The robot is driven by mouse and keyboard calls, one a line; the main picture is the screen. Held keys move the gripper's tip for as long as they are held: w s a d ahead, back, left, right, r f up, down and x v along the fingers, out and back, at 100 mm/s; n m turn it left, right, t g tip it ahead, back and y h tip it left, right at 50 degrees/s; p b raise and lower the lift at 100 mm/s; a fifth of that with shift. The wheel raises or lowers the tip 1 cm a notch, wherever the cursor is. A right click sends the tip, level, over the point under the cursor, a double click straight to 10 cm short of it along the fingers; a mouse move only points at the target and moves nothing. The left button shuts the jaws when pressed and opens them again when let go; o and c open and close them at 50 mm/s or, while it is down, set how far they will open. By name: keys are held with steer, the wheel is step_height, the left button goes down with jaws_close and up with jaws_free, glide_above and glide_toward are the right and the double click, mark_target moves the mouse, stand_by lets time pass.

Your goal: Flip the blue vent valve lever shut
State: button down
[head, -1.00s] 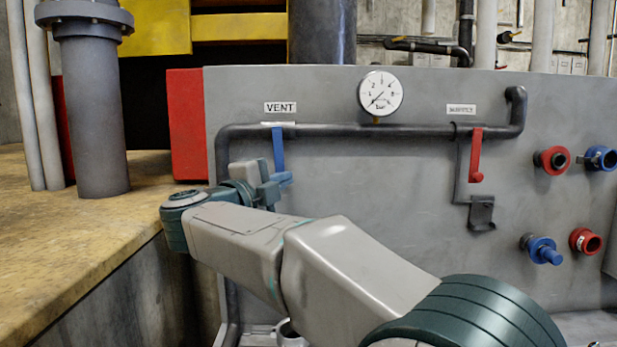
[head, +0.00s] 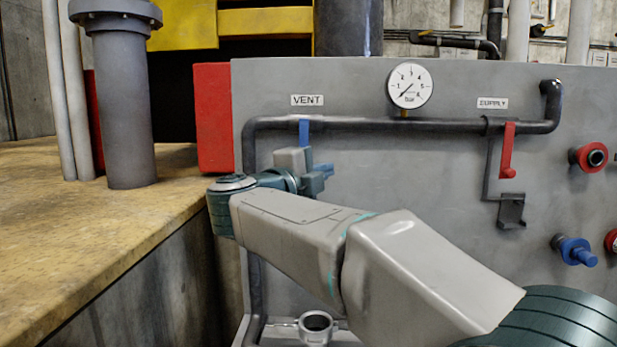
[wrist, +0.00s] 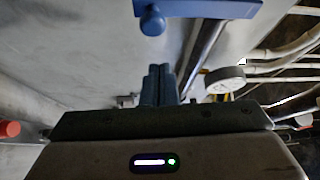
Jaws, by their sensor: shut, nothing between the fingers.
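The blue vent valve lever (head: 304,134) hangs down from the dark pipe under the VENT label (head: 308,100) in the head view. Its blue knob (head: 323,171) shows at the lower end, beside my gripper (head: 318,181), which partly hides the lever. In the wrist view the blue lever (wrist: 215,8) crosses the top with its rounded knob (wrist: 152,24). My gripper (wrist: 160,78) is shut and empty below it in that picture, with a visible gap between fingertips and knob. I cannot tell whether the gripper touches the lever elsewhere.
A red lever (head: 507,150) hangs under the SUPPLY label (head: 492,103), above a dark bracket (head: 511,211). A round gauge (head: 410,85) sits above the pipe. Red and blue couplings (head: 573,250) are at the right. A red block (head: 213,118) and yellowish ledge (head: 90,240) lie left.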

steer(key=v, duration=1)
steer(key=shift+s+d, duration=0.15)
steer(key=shift+d, duration=0.1)
steer(key=shift+f, duration=0.1)
steer(key=w+r+n+t+y+p, duration=0.2)
steer(key=w+n+t+y+p, duration=0.25)
steer(key=n+y, duration=0.85)
steer(key=s+d+f+n+g+y+p, duration=0.1)
steer(key=s+d+f+n+g, duration=0.15)
steer(key=f+n+g, duration=0.35)
steer(key=s+d+f+n+g+y+p, duration=0.1)
steer(key=s+d+f+n+p, duration=0.15)
steer(key=f, duration=0.55)
steer(key=s+d+f+n+g+h+p, duration=0.1)
steer(key=s+d+f+g+h, duration=0.1)
steer(key=s+d+f+g, duration=0.3)
steer(key=s+d+f+n+g+h+p, duration=0.1)
steer(key=s+d+f+g, duration=0.3)
steer(key=s, duration=0.9)
steer(key=d+f+h, duration=0.1)
steer(key=d+f, duration=0.2)
steer(key=f, duration=0.1)
steer(key=shift+d+g, duration=0.35)
steer(key=shift+d, duration=0.05)
